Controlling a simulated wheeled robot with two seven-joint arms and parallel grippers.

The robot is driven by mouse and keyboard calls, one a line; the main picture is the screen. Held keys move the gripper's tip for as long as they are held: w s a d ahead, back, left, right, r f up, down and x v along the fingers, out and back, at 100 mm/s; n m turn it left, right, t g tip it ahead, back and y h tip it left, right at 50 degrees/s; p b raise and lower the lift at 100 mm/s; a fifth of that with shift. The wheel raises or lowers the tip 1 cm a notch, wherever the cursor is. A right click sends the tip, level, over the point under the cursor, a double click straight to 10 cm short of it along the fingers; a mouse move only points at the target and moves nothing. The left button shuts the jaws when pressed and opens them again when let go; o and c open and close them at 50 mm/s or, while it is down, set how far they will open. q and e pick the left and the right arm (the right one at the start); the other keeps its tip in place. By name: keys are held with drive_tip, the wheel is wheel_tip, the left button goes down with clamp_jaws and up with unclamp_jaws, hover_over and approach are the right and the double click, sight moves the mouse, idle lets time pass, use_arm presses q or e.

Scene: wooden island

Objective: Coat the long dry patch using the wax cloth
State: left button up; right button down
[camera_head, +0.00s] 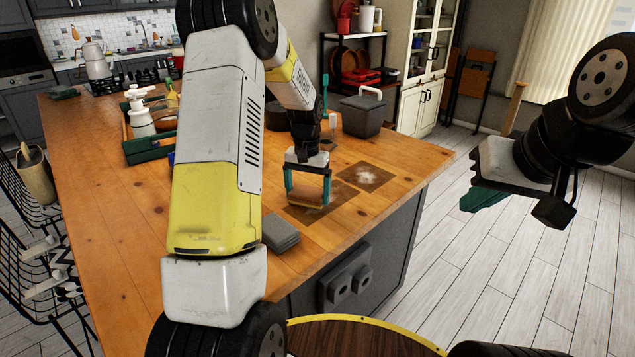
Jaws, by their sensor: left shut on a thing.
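My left gripper (308,184) is shut on a tan block-like thing, likely the wax cloth (309,194), held between its teal fingers low over the wooden island (110,220). A long dark patch (336,194) lies under and beside it, partly hidden by the gripper. I cannot tell whether the cloth touches the wood. A squarer dark patch (367,177) with white powder or haze lies just right of it. My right gripper (483,198) is off the island's right side, over the floor; its fingers are mostly hidden.
A folded grey cloth (280,232) lies near the front edge. A grey lidded bin (366,116) stands behind the patches. A green caddy (150,147) with a white bottle (139,115) is at left. A socket box (345,280) is on the island's side.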

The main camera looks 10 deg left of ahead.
sight(329, 207)
use_arm(q)
drive_tip(key=shift+s+d, duration=0.6)
drive_tip(key=shift+d, duration=0.3)
drive_tip(key=shift+s+d, duration=0.6)
drive_tip(key=shift+d, duration=0.25)
drive_tip(key=shift+s+d, duration=0.6)
drive_tip(key=shift+d, duration=0.3)
drive_tip(key=shift+w+d, duration=0.7)
drive_tip(key=shift+w, duration=0.35)
drive_tip(key=shift+w+a, duration=0.1)
drive_tip(key=shift+a, duration=0.1)
drive_tip(key=shift+w+a, duration=0.65)
drive_tip(key=shift+a, duration=0.35)
drive_tip(key=shift+w+a, duration=0.65)
drive_tip(key=shift+a, duration=0.3)
drive_tip(key=shift+w+a, duration=0.65)
drive_tip(key=shift+a, duration=0.35)
drive_tip(key=shift+w+d, duration=0.1)
drive_tip(key=shift+w, duration=0.05)
drive_tip(key=shift+w+d, duration=0.6)
drive_tip(key=shift+w, duration=0.25)
